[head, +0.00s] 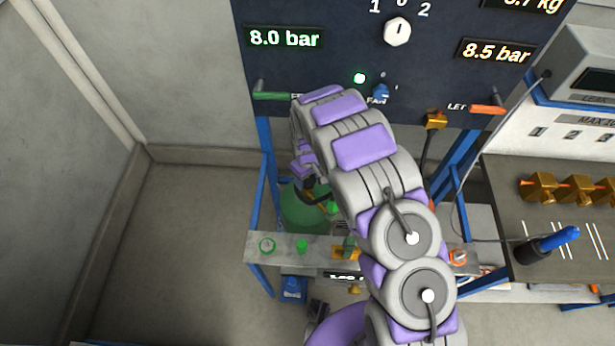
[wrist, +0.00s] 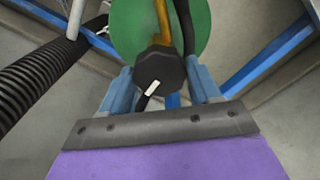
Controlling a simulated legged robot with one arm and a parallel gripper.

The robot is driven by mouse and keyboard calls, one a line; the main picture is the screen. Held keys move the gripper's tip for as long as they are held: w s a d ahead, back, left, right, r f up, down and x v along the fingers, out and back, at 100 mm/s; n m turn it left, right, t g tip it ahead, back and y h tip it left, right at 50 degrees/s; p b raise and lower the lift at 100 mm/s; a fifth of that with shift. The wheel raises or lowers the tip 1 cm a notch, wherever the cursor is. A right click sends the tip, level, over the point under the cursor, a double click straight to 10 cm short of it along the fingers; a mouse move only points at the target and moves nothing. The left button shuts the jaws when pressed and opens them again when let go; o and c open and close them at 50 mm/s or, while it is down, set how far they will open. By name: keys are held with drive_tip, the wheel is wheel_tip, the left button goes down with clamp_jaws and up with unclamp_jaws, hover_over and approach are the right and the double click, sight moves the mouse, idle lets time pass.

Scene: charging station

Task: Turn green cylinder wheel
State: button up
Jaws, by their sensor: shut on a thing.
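The green cylinder (head: 303,205) stands behind the shelf rail, partly hidden by my arm. It also shows at the top of the wrist view (wrist: 196,25). Its wheel is a black knob with a white mark (wrist: 159,74), in front of the green body in the wrist view. My gripper (wrist: 162,82) has its two blue fingers on either side of the wheel and is shut on it. In the head view my gripper and the wheel are mostly hidden behind my arm, and I cannot make out the fingers there.
A dark panel (head: 300,75) with displays and knobs rises behind my arm. A grey rail (head: 257,247) with small fittings crosses in front of the cylinder. Blue frame posts (head: 265,150) flank it. A table with brass valves (head: 540,188) stands right. Floor at left (head: 190,230) is clear.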

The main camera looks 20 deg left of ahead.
drive_tip(key=shift+w+a+r, duration=0.1)
drive_tip(key=shift+w+r, duration=0.05)
drive_tip(key=o, duration=1.1)
drive_tip(key=shift+a, duration=0.1)
drive_tip(key=shift+c, duration=0.2)
drive_tip(key=shift+r, duration=0.2)
wheel_tip(320, 180, up, 17)
drive_tip(key=p, duration=0.1)
drive_tip(key=shift+f, duration=0.2)
